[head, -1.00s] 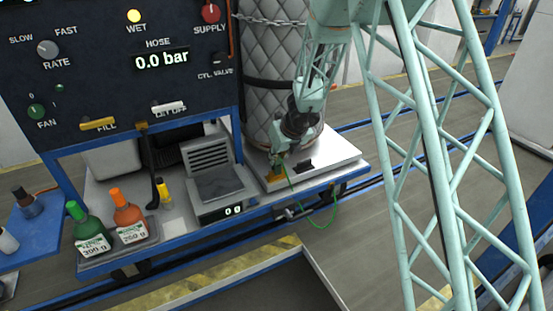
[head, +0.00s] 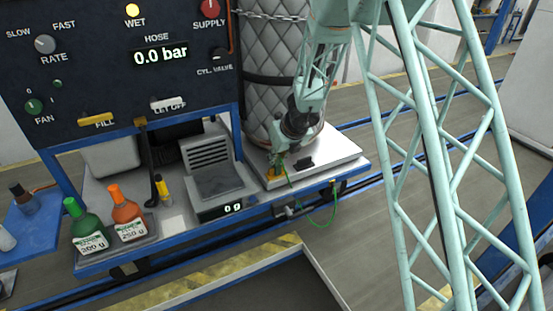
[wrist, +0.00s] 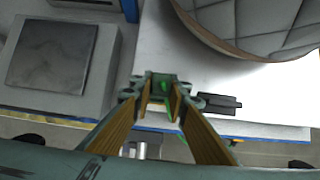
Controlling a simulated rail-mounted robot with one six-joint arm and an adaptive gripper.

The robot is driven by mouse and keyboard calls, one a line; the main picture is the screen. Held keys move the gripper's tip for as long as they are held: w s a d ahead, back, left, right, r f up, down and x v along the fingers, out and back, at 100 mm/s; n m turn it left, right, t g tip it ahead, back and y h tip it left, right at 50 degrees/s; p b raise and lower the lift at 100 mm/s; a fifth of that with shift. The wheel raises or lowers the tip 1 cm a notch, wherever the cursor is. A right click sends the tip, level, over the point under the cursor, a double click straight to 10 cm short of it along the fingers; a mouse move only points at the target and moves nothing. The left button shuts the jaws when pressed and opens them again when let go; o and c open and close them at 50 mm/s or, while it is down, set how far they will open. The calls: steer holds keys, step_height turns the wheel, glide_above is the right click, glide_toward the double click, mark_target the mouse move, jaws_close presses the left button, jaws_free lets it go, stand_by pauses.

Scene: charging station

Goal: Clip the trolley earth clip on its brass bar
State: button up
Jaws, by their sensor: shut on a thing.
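My gripper (head: 275,173) is low over the front edge of the white platform, at the foot of the quilted cylinder. In the wrist view its two tan-faced fingers (wrist: 163,98) close on a small green thing (wrist: 166,87), which I take to be the earth clip; the fingers hide most of it. A thin green cable (head: 334,208) hangs in a loop from the trolley's front edge and runs up toward the gripper. I cannot make out the brass bar apart from the fingers, nor tell whether the clip touches it.
A black block (head: 305,163) lies on the white platform (head: 338,152) right of the gripper; it also shows in the wrist view (wrist: 219,103). Left are a grey scale (head: 222,206) reading 0 g, an orange bottle (head: 126,212) and a green bottle (head: 87,226). The quilted cylinder (head: 275,60) stands close behind.

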steer(key=o, duration=0.9)
steer(key=shift+r, duration=0.1)
steer(key=shift+v, duration=5.9)
